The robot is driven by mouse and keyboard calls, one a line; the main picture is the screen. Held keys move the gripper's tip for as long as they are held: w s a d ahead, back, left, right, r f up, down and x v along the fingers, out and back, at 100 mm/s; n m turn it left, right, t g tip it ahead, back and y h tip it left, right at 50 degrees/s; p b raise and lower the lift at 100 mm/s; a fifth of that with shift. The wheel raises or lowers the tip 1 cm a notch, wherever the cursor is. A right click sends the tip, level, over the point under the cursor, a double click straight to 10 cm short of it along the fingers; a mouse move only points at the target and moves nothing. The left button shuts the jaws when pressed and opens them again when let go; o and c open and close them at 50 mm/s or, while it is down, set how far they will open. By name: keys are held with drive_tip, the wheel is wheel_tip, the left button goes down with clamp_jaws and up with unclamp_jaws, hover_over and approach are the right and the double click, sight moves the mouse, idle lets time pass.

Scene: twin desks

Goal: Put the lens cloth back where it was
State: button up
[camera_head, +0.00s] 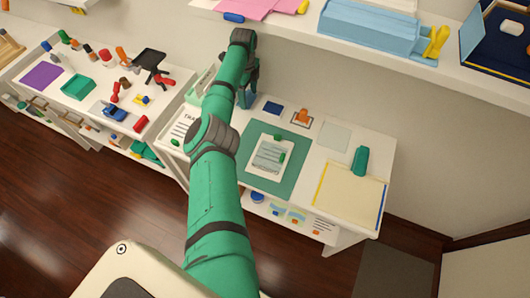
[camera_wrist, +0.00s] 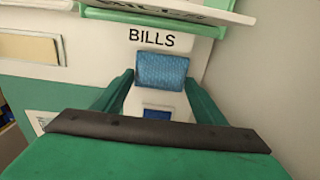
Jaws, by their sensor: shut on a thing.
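The lens cloth appears to be the blue textured piece (camera_wrist: 162,72) between my fingertips in the wrist view. My gripper (camera_wrist: 162,84) is shut on it, just in front of a white surface marked BILLS (camera_wrist: 152,39). In the head view my gripper (camera_head: 248,92) is at the back of the right desk, below the wall shelf, partly hidden by my arm. The cloth cannot be made out there. A dark blue patch (camera_wrist: 157,113) shows between the fingers, below the cloth. A flat dark blue pad (camera_head: 272,108) lies on the desk just right of my gripper.
The wall shelf (camera_head: 475,85) runs above the desk, holding a light blue box (camera_head: 368,28). The desk holds a green mat (camera_head: 258,170) with a paper card, an orange item (camera_head: 303,116) and a green object (camera_head: 360,160). The left desk (camera_head: 100,112) is crowded with small items.

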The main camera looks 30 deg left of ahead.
drive_tip(key=shift+w+d+f, duration=0.1)
drive_tip(key=shift+w+f, duration=0.1)
drive_tip(key=shift+f, duration=0.35)
drive_tip(key=shift+s, duration=0.15)
drive_tip(key=o, duration=1.5)
drive_tip(key=shift+a, duration=0.2)
drive_tip(key=o, duration=0.3)
drive_tip(key=shift+d, duration=0.25)
drive_tip(key=o, duration=0.4)
drive_tip(key=shift+a, duration=0.1)
drive_tip(key=shift+c, duration=0.2)
